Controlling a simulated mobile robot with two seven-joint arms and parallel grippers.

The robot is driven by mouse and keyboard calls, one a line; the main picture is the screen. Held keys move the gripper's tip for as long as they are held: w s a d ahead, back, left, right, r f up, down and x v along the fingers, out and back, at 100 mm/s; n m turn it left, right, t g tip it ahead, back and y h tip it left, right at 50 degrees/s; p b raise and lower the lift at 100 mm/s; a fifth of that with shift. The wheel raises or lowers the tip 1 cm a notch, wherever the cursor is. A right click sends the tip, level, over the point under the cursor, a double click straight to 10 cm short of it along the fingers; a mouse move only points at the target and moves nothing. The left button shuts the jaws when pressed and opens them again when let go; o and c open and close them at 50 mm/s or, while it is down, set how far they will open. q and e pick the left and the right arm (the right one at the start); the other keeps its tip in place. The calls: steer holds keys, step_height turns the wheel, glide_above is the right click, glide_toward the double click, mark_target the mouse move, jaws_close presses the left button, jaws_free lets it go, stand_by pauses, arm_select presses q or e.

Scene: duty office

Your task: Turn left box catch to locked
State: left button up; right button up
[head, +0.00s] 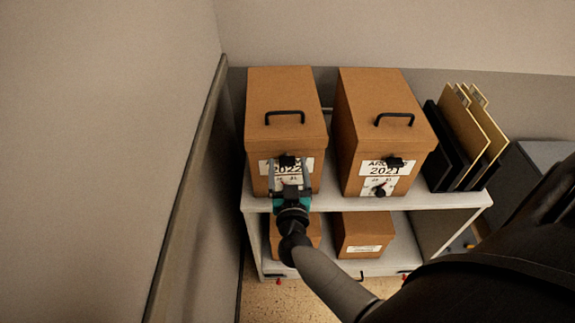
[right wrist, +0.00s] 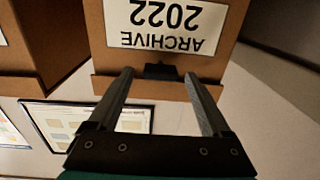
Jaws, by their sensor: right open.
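The left box (head: 283,92) is a brown archive box labelled "2022", with a black handle on its lid, on the shelf's upper board. A small black block (head: 287,161) sits at its front lid edge, also seen in the right wrist view (right wrist: 160,71). A white plate (head: 290,180) below its label is mostly hidden by my gripper, so any knob setting there cannot be read. My right gripper (head: 289,169) is open and empty before the box front. In the right wrist view the block lies between its fingertips (right wrist: 158,76); contact cannot be told. My left gripper is not in view.
A matching box labelled 2021 (head: 374,110) stands to the right, with a black knob (head: 380,191) on its white plate. Upright folders (head: 465,135) stand beyond it. Smaller boxes (head: 363,233) sit on the lower shelf. A wall with a rail (head: 190,180) is close on the left.

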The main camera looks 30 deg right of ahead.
steer(key=shift+w+d, duration=0.2)
steer(key=shift+w, duration=0.2)
jaws_close()
stand_by(0.5)
